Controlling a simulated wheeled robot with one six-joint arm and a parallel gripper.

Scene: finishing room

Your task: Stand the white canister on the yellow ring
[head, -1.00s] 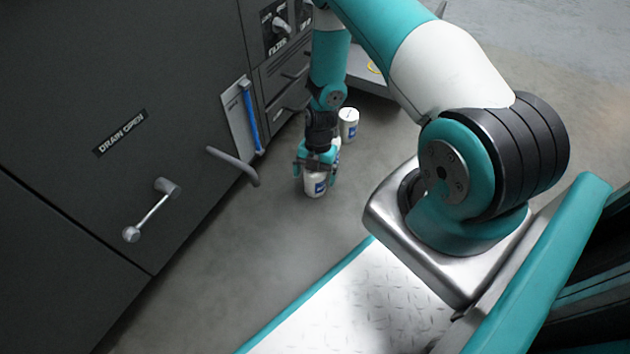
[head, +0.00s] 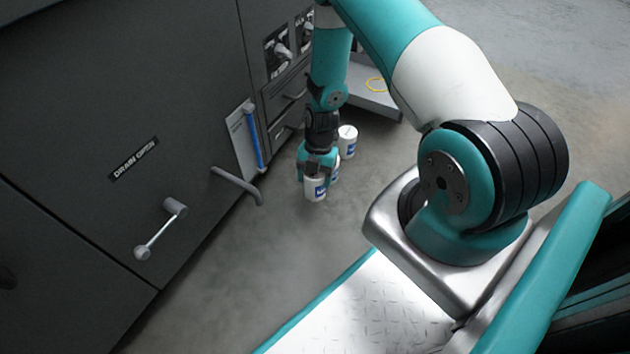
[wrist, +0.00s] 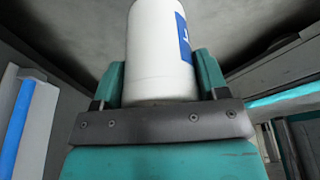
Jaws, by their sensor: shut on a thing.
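My gripper (head: 316,172) is shut on a white canister (head: 315,191) with a blue label, low over the floor; I cannot tell from the head view whether it touches the floor. In the wrist view the canister (wrist: 160,60) sits between the two teal fingers. A second white canister (head: 347,142) stands just behind, and part of another (head: 335,170) shows beside the gripper.
A dark cabinet with a lever (head: 160,228), a bent grey handle (head: 238,186) and a blue strip (head: 253,138) stands on the left. Drawers and knobs are behind my arm. Open floor (head: 230,275) lies in front of the cabinet.

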